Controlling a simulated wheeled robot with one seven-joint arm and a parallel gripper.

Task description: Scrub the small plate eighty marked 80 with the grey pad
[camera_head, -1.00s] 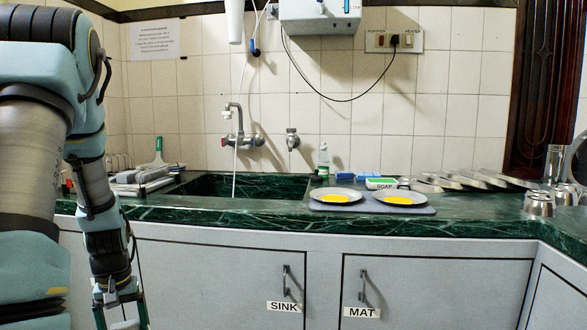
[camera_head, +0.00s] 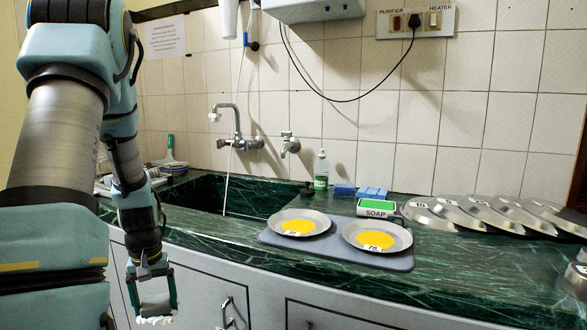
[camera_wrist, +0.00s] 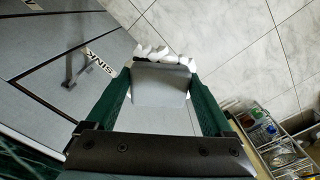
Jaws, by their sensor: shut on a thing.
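My gripper (camera_head: 157,290) hangs in front of the counter edge, left of the plates and lower than the counter top. It is shut on the grey pad (camera_wrist: 160,84), which has white lumps like foam along its far edge. Two round metal plates with yellow patches lie side by side on a grey mat (camera_head: 400,262). The left plate (camera_head: 314,219) has a label too small to read surely; it could be 80. The right plate (camera_head: 350,232) has a label that looks like 70. The pad is well apart from both plates.
The green sink (camera_head: 200,190) opens left of the mat. Behind the mat are a SOAP box (camera_head: 376,208), blue sponges (camera_head: 372,193) and a bottle (camera_head: 321,172). Several metal plates (camera_head: 470,212) lean at the right. Cabinet doors with handles (camera_head: 227,312) are below.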

